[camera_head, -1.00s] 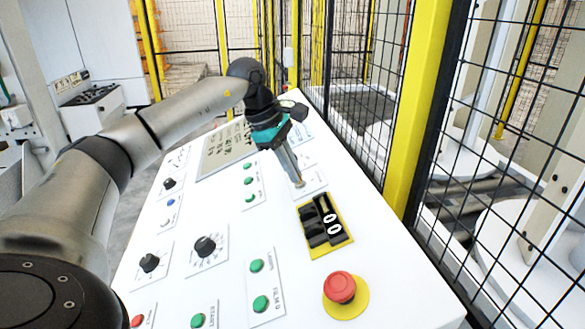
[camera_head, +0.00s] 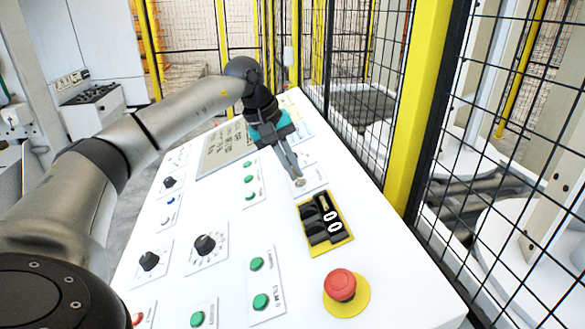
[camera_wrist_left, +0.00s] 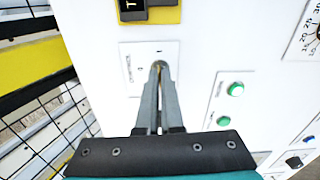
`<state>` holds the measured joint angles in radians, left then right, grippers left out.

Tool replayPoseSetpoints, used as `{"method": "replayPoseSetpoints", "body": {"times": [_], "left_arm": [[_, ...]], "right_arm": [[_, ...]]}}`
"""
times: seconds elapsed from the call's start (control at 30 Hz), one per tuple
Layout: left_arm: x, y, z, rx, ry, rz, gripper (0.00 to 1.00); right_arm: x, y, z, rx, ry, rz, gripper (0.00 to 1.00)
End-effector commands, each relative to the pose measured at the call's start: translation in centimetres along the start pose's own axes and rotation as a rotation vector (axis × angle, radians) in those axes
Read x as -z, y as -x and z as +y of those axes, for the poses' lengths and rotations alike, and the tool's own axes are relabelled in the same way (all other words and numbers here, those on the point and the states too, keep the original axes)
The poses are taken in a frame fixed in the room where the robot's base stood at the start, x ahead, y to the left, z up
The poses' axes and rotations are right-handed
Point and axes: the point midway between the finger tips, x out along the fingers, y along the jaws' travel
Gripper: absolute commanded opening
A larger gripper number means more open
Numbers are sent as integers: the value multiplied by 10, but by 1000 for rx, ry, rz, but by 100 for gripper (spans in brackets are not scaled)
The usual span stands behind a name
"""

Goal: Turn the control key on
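The control key (camera_wrist_left: 158,68) is a small brassy piece on a white label plate (camera_wrist_left: 135,60) with marks printed around it. In the head view the same plate (camera_head: 312,180) lies on the white sloping panel, beyond the black and yellow switch block. My left gripper (camera_head: 297,177) reaches down to the key from the far side. Its two grey fingers (camera_wrist_left: 160,68) come close together at the tips, with the key between them, and mostly hide it. My right gripper is not in view.
A red emergency button (camera_head: 340,285) and a black switch block on a yellow plate (camera_head: 347,240) sit near the key. Green buttons (camera_head: 261,301) and black knobs (camera_head: 204,244) cover the panel's left part. A yellow post (camera_head: 412,110) and black mesh fence stand close on the right.

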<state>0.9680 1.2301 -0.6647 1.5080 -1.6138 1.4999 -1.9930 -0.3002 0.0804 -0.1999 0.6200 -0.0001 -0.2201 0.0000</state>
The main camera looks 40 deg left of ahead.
Motion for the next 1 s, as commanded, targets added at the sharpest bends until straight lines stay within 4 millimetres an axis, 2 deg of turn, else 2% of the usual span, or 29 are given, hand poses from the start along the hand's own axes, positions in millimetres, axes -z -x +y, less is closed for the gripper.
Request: {"method": "replayPoseSetpoints", "body": {"times": [0.3,0.73,1.0], "left_arm": [[0,0,0,-4,-79,-2,0],[-1,0,0,-3,-88,-2,0],[0,0,0,-3,-86,-1,33]], "right_arm": [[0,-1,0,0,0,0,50],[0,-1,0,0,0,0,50],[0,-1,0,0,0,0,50]]}}
